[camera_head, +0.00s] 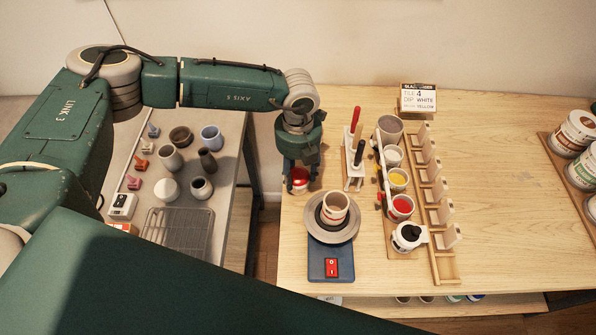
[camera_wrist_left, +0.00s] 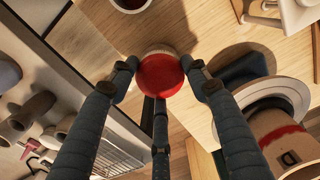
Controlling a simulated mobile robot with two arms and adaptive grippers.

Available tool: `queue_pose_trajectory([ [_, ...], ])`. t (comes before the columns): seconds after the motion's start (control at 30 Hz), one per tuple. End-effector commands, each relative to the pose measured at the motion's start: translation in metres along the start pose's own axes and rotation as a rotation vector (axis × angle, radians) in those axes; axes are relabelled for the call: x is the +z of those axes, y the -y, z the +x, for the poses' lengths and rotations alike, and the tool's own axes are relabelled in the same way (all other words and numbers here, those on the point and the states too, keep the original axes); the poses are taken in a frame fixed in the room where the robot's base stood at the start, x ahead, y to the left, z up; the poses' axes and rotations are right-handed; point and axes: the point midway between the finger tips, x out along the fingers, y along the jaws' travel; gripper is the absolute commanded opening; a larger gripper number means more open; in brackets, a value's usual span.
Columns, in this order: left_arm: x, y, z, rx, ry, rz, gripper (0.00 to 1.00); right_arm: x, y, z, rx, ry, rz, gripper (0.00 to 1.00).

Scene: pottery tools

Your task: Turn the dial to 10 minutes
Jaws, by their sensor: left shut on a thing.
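A small round dial (camera_head: 299,184), red with a pale part, is near the left edge of the wooden table (camera_head: 292,264). I take it for the timer; no minute marks are readable. My left gripper (camera_head: 301,172) points down from above and is shut on it. In the left wrist view the red face of the dial (camera_wrist_left: 161,77) is between the fingertips of my left gripper (camera_wrist_left: 159,66), which touch its sides. I cannot tell whether it rests on the table. My right gripper is not in view.
A pottery wheel (camera_head: 327,228) holding a cup (camera_head: 334,207) stands just in front of the dial. A tool rack (camera_head: 354,160) and paint cups (camera_head: 399,178) are to its right. A grey side table (camera_head: 232,150) with pots lies left, across a gap. The table's right middle is clear.

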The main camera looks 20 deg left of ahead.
Motion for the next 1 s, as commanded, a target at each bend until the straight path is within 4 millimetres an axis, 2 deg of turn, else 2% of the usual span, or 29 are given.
queue_pose_trajectory([
  [0.17,-0.002,-0.001,0.003,0.001,-0.003,0.027,0.21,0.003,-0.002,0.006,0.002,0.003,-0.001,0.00],
  [0.37,-0.001,0.000,0.006,0.000,-0.003,0.120,0.21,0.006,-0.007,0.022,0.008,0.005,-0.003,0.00],
  [1.0,0.000,-0.002,0.008,0.000,-0.001,0.686,0.21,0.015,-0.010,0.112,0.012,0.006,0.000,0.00],
])
